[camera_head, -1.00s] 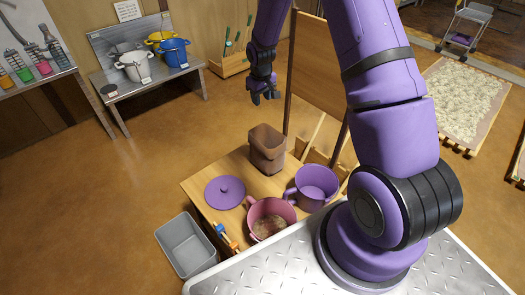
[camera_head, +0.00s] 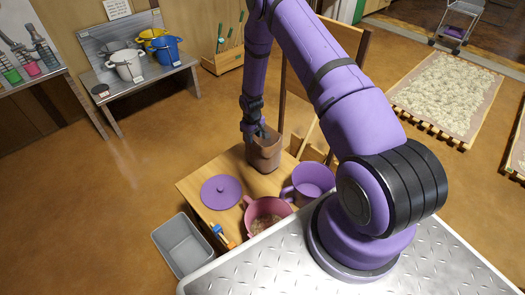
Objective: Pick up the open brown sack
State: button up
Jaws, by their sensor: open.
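The open brown sack (camera_head: 264,157) stands upright on the wooden table (camera_head: 192,190), near its back edge. My gripper (camera_head: 256,135) points down at the sack's open top, with its fingers at the rim. The gripper is open. The fingertips overlap the sack's mouth in this view, and I cannot tell whether they touch the sack or straddle its wall. Part of the sack's rim is hidden behind the gripper.
On the same table are a purple lid (camera_head: 221,191), a purple pot (camera_head: 313,181) and a pink pot (camera_head: 266,215) with something inside. A grey bin (camera_head: 182,245) stands on the floor at left. A wooden board (camera_head: 345,40) rises behind the table.

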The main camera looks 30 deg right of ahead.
aim_at(254, 140)
notch_tip(254, 140, down, 6)
jog(key=shift+w+r, duration=0.1)
jog(key=shift+w, duration=0.05)
dwell(0.3)
grip_shut()
jog(key=shift+d, duration=0.1)
dwell(1.3)
